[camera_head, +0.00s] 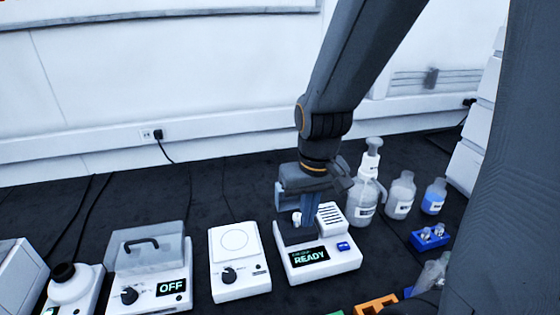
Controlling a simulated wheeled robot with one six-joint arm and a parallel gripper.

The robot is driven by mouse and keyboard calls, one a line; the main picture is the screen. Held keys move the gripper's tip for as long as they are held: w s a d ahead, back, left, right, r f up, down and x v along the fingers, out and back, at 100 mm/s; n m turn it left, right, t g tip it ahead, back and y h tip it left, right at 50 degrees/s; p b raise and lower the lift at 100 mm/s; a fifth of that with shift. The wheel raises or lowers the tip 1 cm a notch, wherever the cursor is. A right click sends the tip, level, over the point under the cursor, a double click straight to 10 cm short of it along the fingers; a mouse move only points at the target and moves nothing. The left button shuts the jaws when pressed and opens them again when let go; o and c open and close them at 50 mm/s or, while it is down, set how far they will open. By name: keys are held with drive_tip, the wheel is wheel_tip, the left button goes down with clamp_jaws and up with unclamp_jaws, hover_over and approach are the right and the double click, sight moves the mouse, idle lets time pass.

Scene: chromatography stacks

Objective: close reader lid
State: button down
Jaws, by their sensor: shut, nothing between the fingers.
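The white reader (340,262), with a lit READY display and a blue button, stands on the dark bench right of centre. A vented white block sits on its right rear. On its left top is a dark area, partly covered by my gripper. My gripper (308,222) points down over the reader's top, with its fingers together and nothing seen between them. Whether the fingertips touch the reader is unclear. The reader's lid cannot be made out clearly, as my gripper and wrist hide that part.
Left of the reader stand a white plate device with a knob (238,275) and an OFF device with a clear, handled cover (150,254). Bottles (363,200) and a blue rack (430,238) stand to the right. An orange rack (376,305) is at the front.

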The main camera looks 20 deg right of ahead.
drive_tip(key=w+d+r+g+b, duration=0.1)
drive_tip(key=w+r+b, duration=0.1)
drive_tip(key=w, duration=1.3)
drive_tip(key=w+d+r+g+b, duration=0.2)
drive_tip(key=w, duration=1.3)
drive_tip(key=s+f+p, duration=0.5)
drive_tip(key=f, duration=0.3)
